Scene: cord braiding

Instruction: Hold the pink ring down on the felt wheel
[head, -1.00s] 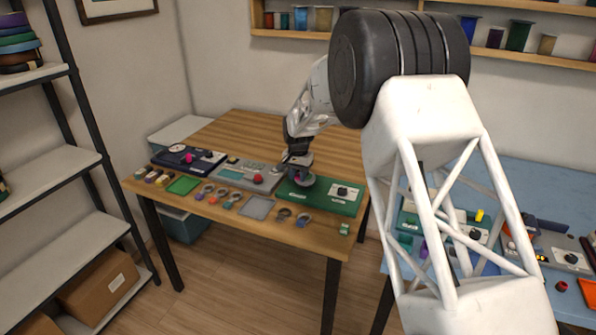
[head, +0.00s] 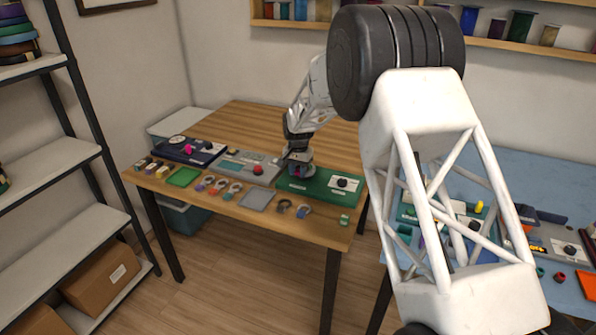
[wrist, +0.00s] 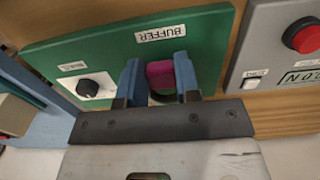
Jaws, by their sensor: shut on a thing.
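My gripper (wrist: 160,78) has its two blue fingers shut on the pink ring (wrist: 158,68), one on each side of it. The ring is over the green board labelled BUFFER (wrist: 85,50). The felt wheel is mostly hidden behind the ring and fingers, so I cannot tell whether the ring touches it. In the head view my gripper (head: 299,172) is low over the left part of the green board (head: 325,196), and the ring is too small there to make out.
A dial on a white plate (wrist: 97,87) sits on the same board beside my gripper. A grey panel with a red button (wrist: 302,39) stands close by. Several small rings and a grey square pad (head: 257,199) lie along the table's front edge. The table's back (head: 240,122) is clear.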

